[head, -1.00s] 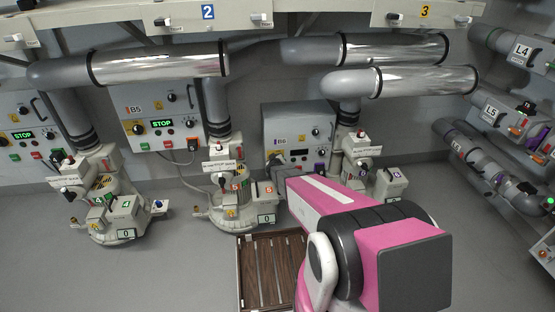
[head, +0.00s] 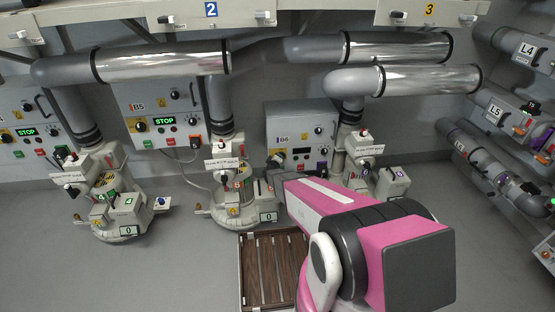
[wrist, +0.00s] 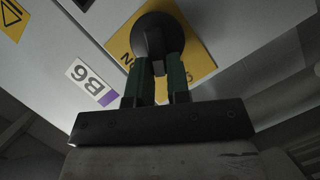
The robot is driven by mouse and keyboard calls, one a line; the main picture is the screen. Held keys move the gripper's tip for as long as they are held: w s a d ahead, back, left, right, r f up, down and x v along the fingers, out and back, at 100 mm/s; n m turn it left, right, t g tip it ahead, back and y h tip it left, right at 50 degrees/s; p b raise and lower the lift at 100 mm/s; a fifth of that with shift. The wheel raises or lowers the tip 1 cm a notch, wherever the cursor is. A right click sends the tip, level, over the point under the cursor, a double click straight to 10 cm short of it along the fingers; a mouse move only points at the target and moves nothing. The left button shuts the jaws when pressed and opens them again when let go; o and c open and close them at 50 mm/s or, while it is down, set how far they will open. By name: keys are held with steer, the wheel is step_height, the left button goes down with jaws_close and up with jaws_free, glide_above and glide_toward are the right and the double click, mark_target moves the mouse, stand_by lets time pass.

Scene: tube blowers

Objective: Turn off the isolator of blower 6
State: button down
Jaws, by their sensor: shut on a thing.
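The blower 6 control box (head: 301,122), marked B6, is on the back wall, right of centre in the head view. In the wrist view its B6 label (wrist: 92,82) is at left, and the isolator's round black knob (wrist: 152,32) sits on a yellow plate (wrist: 200,68). My gripper (wrist: 158,68) has its two green fingers on either side of the knob's grip bar, shut on it. The fingers hide part of the knob and the plate's lettering. In the head view my pink arm reaches towards the box's lower left; the box's display (head: 302,152) is dark.
Blower 5's box (head: 165,115) and its grey valve stand (head: 235,190) are to the left, with STOP lit green. Blower 6's valve stand (head: 362,152) is close on the right. Silver pipes (head: 425,79) run above. A slatted wooden floor panel (head: 268,268) lies below.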

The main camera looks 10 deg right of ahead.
steer(key=c, duration=1.1)
jaws_free()
step_height(320, 180, up, 4)
steer(key=shift+s+r, duration=0.1)
steer(key=shift+s, duration=0.05)
steer(key=s+a+r, duration=0.2)
steer(key=a, duration=0.1)
steer(key=s+a+r, duration=0.2)
steer(key=a, duration=0.1)
steer(key=s+a+r, duration=0.2)
steer(key=a, duration=0.2)
steer(key=shift+r, duration=0.35)
